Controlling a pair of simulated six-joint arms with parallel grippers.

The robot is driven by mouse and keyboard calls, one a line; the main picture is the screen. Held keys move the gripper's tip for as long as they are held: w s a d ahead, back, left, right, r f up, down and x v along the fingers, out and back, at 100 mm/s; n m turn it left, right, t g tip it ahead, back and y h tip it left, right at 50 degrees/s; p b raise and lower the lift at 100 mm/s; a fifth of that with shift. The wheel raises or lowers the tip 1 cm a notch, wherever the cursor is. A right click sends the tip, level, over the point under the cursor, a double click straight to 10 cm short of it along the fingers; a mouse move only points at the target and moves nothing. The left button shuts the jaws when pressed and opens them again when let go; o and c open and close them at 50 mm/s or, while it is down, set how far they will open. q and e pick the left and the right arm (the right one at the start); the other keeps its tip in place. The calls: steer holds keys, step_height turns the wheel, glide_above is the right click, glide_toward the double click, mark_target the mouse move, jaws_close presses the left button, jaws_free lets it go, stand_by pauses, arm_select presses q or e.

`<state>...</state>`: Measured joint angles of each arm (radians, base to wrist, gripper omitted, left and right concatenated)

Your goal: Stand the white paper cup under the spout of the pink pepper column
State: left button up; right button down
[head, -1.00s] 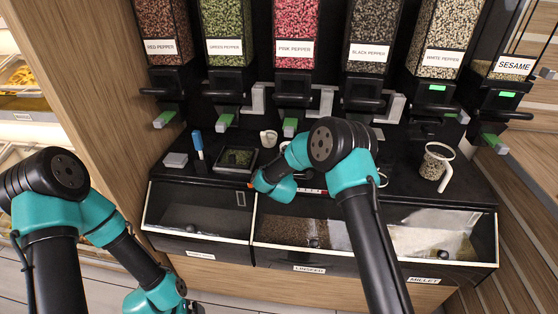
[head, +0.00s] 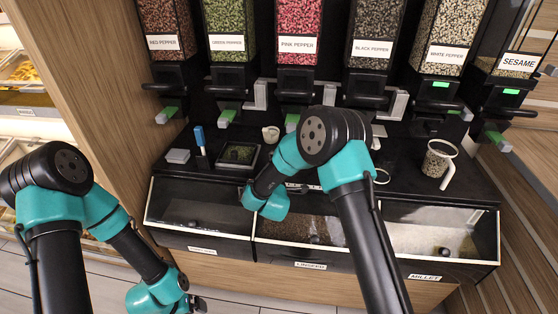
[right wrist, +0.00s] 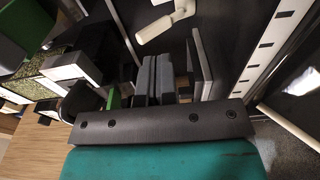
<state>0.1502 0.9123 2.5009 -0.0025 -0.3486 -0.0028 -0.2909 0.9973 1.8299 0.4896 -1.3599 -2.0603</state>
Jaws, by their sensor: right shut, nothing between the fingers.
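The pink pepper column (head: 292,22) stands at the back centre in the head view. Its green-tipped spout (head: 291,120) shows just above my right arm, which hides the counter below it. A small white cup-like piece (head: 270,134) stands left of that spout; I cannot tell whether it is the paper cup. A white piece with a handle (right wrist: 165,22) lies beyond my right gripper in the right wrist view. My right gripper (right wrist: 157,62) is shut and empty; the arm mostly hides it in the head view. My left gripper (head: 196,304) is low at the bottom edge, its jaws unclear.
Other pepper columns flank the pink one. A clear handled jug (head: 438,162) stands on the right counter, and a dark square tray (head: 239,155) on the left. A blue-topped item (head: 199,139) stands beside a grey block (head: 177,156). Open bins (head: 200,215) line the front.

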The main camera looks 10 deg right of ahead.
steer(key=s, duration=0.3)
steer(key=shift+s+a, duration=0.35)
